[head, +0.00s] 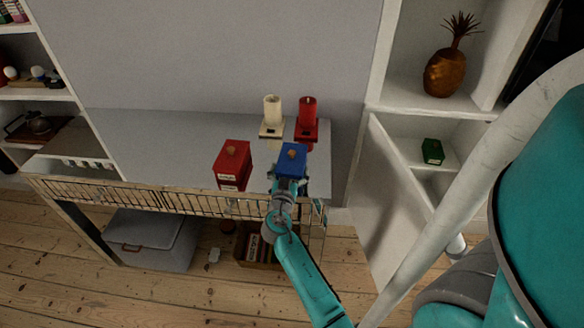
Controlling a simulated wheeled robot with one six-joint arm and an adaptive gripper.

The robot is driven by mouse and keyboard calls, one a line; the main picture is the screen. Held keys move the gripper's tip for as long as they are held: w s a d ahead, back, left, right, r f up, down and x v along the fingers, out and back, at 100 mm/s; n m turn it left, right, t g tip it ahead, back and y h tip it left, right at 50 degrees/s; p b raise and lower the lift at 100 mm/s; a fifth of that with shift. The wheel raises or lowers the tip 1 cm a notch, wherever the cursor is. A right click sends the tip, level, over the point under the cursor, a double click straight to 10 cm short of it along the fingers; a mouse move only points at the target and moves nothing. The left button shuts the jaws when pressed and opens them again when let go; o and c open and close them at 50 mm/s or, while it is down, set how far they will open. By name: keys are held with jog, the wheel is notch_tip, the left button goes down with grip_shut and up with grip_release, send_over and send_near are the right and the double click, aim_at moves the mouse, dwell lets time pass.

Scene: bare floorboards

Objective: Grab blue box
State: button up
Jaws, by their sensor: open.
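The blue box (291,159) stands on the grey tabletop (190,135) near its right front, with a small knob on its lid. My gripper (287,180) is at the near side of the blue box, with my teal arm reaching up from below. The gripper is open. Its fingers are small in this view and partly hidden, and I cannot tell whether they touch the box. The lower front of the box is covered by the gripper.
A red box (232,164) stands left of the blue box. A metal railing (150,196) runs along the table front. A green box (432,151) sits on the right shelf.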

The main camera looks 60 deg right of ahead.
jog(key=c, duration=0.9)
jog(key=shift+c, duration=0.2)
